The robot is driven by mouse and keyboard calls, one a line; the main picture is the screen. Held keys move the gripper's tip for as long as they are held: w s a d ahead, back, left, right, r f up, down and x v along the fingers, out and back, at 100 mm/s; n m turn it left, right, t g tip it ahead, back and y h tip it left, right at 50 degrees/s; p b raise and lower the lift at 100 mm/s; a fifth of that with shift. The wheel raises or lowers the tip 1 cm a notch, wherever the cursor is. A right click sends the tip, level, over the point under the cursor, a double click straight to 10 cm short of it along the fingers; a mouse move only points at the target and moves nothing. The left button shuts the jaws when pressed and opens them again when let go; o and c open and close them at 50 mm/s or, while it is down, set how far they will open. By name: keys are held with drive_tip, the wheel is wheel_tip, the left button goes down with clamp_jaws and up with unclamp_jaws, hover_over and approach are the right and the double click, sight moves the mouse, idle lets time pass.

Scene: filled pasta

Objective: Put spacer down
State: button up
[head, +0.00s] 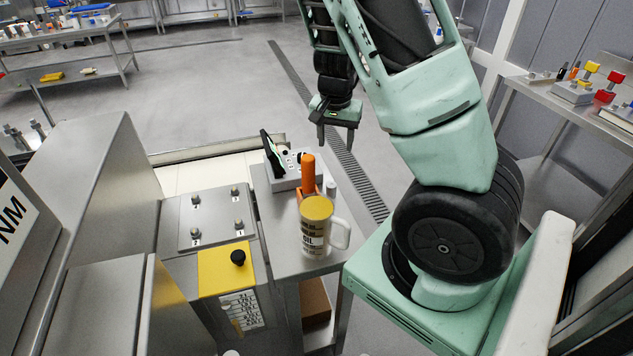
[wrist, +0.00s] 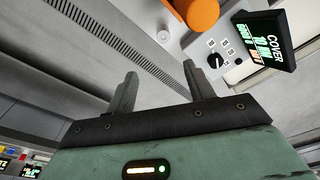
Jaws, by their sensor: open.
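My gripper (head: 336,137) is open with nothing between its fingers. It hangs above the floor, beyond the far end of the narrow steel table (head: 278,225). The wrist view shows both bare fingers (wrist: 160,76) spread apart. A small pale cylinder (head: 331,188) stands on the table just right of an orange upright piece (head: 308,172); it also shows in the wrist view (wrist: 163,35), apart from the fingers. I cannot tell for certain whether this cylinder is the spacer.
A white jug (head: 313,240) with a yellow top stands on the table's near part. A grey control box (head: 284,170) with a tilted dark display (head: 271,152) is at its far end. A steel machine with a yellow panel (head: 225,268) adjoins the left. Open floor lies beyond.

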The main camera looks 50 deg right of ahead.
drive_tip(key=b, duration=0.2)
hover_over(332, 185)
wheel_tip(332, 185, down, 12)
drive_tip(key=shift+w+r, duration=0.15)
drive_tip(key=shift+r, duration=0.05)
drive_tip(key=shift+f+b, duration=0.7)
drive_tip(key=shift+f, duration=2.2)
clamp_jaws()
drive_tip(key=shift+r, duration=0.1)
